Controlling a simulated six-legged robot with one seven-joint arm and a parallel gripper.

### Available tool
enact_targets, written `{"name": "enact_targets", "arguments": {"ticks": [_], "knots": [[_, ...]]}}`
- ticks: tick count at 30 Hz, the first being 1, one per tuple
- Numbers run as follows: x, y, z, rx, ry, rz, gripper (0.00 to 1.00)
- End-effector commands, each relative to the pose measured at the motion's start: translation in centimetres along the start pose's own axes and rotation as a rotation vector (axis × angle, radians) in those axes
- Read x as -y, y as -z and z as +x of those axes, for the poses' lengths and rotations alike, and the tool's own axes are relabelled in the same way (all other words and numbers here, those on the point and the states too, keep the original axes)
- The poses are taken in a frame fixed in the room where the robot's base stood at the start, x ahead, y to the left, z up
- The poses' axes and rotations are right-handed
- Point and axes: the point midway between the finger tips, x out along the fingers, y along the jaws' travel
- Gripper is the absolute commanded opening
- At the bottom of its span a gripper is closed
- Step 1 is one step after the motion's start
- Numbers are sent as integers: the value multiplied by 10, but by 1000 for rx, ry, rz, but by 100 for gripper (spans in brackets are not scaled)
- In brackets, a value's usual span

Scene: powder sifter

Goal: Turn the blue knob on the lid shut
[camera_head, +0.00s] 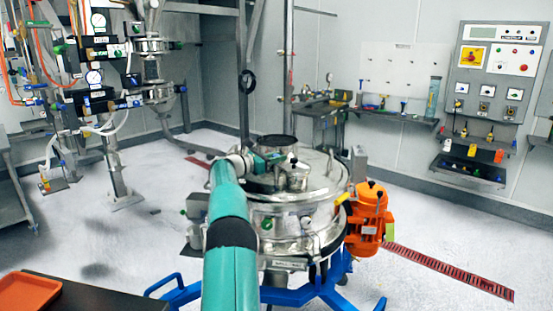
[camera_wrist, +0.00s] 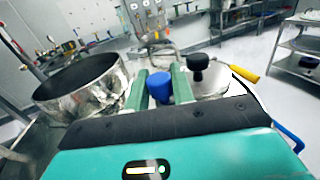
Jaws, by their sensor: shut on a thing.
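The blue knob (camera_wrist: 159,88) is between the two green fingers of my gripper (camera_wrist: 159,75) in the wrist view, and the fingers are shut on it. In the head view my teal arm reaches forward to the steel sifter (camera_head: 270,222), with my gripper (camera_head: 268,160) over its shiny lid (camera_head: 325,178). The knob cannot be made out there, behind my arm and gripper. How far the knob is turned cannot be told.
A wide open steel inlet (camera_wrist: 80,88) stands left of the knob, and a black knob (camera_wrist: 198,63) on a round cover is to its right. A yellow handle (camera_wrist: 245,73) sticks out further right. An orange motor (camera_head: 368,215) hangs on the sifter's right side.

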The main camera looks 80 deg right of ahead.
Motion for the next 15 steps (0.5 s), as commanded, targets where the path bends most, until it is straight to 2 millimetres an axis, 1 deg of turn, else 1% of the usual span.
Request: {"name": "enact_targets", "arguments": {"ticks": [8, 15], "knots": [[1, -1, 0, 0, -95, -2, 1], [2, 0, -1, -1, -248, -4, 1]]}}
